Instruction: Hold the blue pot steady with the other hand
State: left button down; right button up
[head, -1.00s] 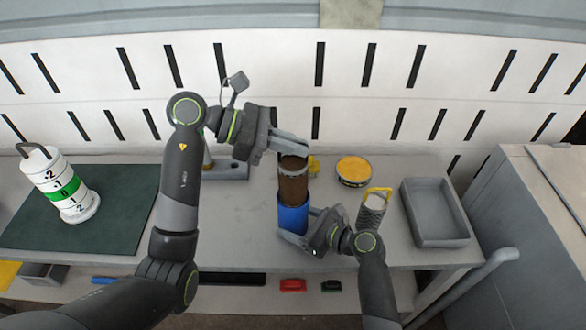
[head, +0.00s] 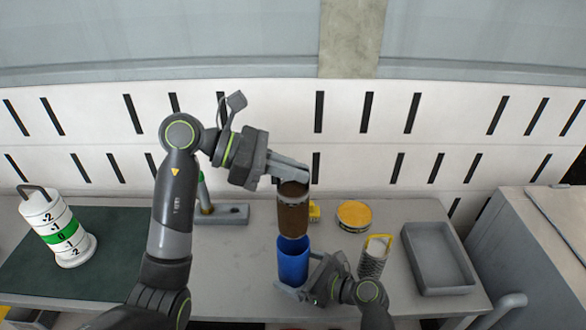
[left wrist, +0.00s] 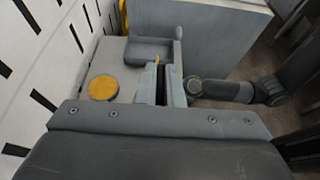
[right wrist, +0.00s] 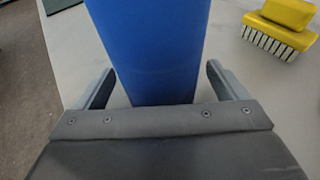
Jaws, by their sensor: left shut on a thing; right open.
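The blue pot (head: 293,262) stands upright on the grey table, and its open rim shows in the head view. It fills the middle of the right wrist view (right wrist: 155,45). My right gripper (right wrist: 161,88) is open, with one finger on each side of the pot and gaps visible beside it. My left gripper (head: 290,172) is shut on the top of a brown cylinder (head: 293,214) with grey rims. The cylinder hangs upright over the pot, its lower end at about the pot's rim. The left wrist view does not show the cylinder.
A yellow-topped round tin (head: 353,215), a grater with a yellow handle (head: 374,258) and a grey tray (head: 436,258) are on the right. A yellow brush (right wrist: 280,25) lies behind the pot. A white weight stack (head: 58,230) stands on a dark green mat (head: 110,240) at left.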

jog(key=v, duration=1.1)
jog(key=shift+s+d+r, duration=0.15)
jog(key=shift+d, duration=0.05)
pick_arm(q)
jog(key=shift+r, duration=0.3)
pick_arm(e)
jog(key=shift+s+d+r, duration=0.15)
jog(key=shift+r, duration=0.05)
pick_arm(q)
jog(key=shift+r+p, duration=0.95)
jog(key=shift+r, duration=1.35)
pick_arm(e)
jog(key=shift+r, duration=0.8)
